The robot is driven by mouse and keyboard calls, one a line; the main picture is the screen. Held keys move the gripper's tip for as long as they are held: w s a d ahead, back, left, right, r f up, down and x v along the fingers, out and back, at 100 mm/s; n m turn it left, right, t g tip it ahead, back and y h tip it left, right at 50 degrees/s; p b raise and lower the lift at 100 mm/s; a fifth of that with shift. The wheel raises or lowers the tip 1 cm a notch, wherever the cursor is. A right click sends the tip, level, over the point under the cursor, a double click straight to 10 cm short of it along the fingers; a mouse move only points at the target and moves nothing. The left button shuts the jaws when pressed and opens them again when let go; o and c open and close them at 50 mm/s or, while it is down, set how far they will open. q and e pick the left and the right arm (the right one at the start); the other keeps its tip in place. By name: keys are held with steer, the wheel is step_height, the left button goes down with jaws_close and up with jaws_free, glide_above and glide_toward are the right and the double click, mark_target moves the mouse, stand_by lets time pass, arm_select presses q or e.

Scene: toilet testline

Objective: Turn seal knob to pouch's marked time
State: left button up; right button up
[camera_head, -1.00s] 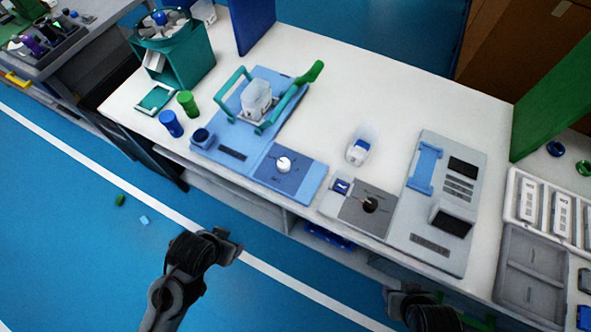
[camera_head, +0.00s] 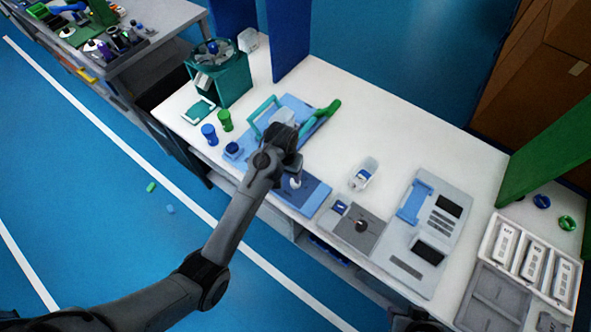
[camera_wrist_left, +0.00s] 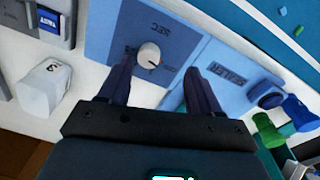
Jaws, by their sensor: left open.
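In the head view the left gripper (camera_head: 291,166) partly covers the sealer. A white pouch-like container (camera_head: 363,175) stands right of the sealer; in the wrist view (camera_wrist_left: 45,90) it bears a dark mark like a 3. My right gripper is not clearly seen.
The sealer's green handle (camera_head: 322,112) rises behind my left gripper. Blue (camera_head: 209,134) and green (camera_head: 225,120) cylinders stand to its left. White table is clear behind the container.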

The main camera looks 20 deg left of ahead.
arm_select(q)
step_height(320, 180, up, 3)
steer(key=w+d+p, duration=0.1)
steer(key=w, duration=0.2)
steer(key=f, duration=0.3)
steer(key=f+b, duration=0.1)
steer(key=f, duration=0.6)
steer(key=shift+s+d+f, duration=0.2)
steer(key=shift+s+d, duration=0.05)
steer(key=shift+d, duration=0.1)
arm_select(e)
steer(key=shift+s+r, duration=0.2)
arm_select(q)
steer(key=c, duration=1)
steer(key=shift+c, duration=0.2)
arm_select(e)
steer(key=shift+d, duration=0.15)
steer(key=shift+r, duration=0.2)
